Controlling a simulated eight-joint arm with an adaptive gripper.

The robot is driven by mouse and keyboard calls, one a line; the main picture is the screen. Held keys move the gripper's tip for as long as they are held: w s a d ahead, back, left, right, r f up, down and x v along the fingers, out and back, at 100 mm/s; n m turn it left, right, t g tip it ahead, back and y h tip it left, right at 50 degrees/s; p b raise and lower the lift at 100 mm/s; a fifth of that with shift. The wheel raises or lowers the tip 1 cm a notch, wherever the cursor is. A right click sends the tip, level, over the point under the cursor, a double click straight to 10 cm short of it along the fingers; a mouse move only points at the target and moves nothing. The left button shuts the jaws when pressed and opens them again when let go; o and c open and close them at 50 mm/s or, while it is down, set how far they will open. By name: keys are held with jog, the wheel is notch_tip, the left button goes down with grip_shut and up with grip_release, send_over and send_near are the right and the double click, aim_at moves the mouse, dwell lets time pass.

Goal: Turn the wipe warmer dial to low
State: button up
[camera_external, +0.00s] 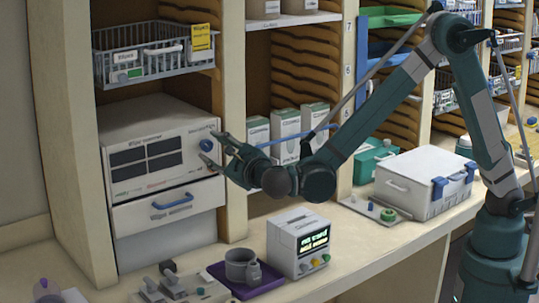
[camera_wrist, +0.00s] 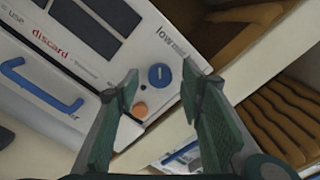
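The wipe warmer (camera_external: 155,150) is a white box with dark panels on its front, standing on the left of the counter. Its round blue dial (camera_external: 206,145) is at the right end of the front. In the wrist view the dial (camera_wrist: 159,76) shows a thin mark, with "low" and "med" printed above it; I cannot tell which setting it points to. My gripper (camera_external: 215,150) is in front of the dial, its fingers spread. In the wrist view my gripper (camera_wrist: 161,82) is open and empty, with the dial framed between the fingertips; contact cannot be told.
An orange button (camera_wrist: 140,109) sits below the dial, near one fingertip. A drawer with a blue handle (camera_external: 172,201) is under the warmer. A wooden shelf post (camera_external: 234,120) stands close on the right. A small device with a green display (camera_external: 299,243) stands on the counter.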

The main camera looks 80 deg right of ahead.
jog(key=v, duration=0.9)
jog(key=shift+s+a, duration=0.15)
jog(key=shift+r, duration=0.1)
